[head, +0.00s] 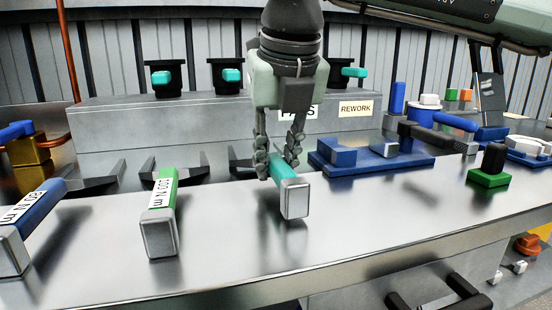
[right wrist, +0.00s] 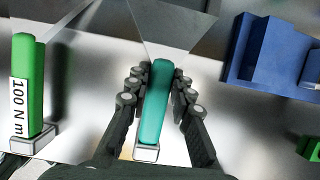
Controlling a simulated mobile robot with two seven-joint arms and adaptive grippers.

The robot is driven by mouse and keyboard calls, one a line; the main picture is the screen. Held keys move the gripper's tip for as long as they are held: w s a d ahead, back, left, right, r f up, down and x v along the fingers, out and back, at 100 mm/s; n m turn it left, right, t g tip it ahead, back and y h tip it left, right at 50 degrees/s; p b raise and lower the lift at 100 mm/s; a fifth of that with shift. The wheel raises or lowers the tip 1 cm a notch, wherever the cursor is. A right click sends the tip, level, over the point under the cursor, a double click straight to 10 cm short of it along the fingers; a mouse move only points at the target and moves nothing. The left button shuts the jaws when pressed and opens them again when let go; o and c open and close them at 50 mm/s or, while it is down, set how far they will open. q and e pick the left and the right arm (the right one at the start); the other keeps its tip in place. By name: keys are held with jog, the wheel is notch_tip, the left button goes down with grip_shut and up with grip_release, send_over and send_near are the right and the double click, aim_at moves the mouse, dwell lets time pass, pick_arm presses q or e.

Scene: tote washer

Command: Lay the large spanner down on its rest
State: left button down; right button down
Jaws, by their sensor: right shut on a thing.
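My right gripper (head: 279,150) is shut on a teal-handled spanner (head: 294,197) with a pale metal end block facing me. In the right wrist view, the fingers sit on both sides of the teal handle (right wrist: 154,105). A dark forked rest (head: 242,166) lies behind and left of the fingers, partly hidden by them. The spanner's far end is hidden in the head view. A shadow lies under the end block; I cannot tell whether the spanner touches the rest. My left gripper is not in view.
A green spanner (head: 161,215) marked 100 N m and a blue spanner (head: 35,215) lie at left on the metal bench (head: 340,235). A blue fixture (head: 370,160) stands close at right. A grey ledge (head: 200,120) with several teal-knobbed black parts is behind.

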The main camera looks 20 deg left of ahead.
dwell(0.5)
jog(key=shift+f+b, duration=0.25)
jog(key=shift+b, duration=0.2)
jog(key=c, duration=0.7)
grip_release()
jog(key=shift+p+v, duration=1.8)
jog(key=shift+v, duration=2.65)
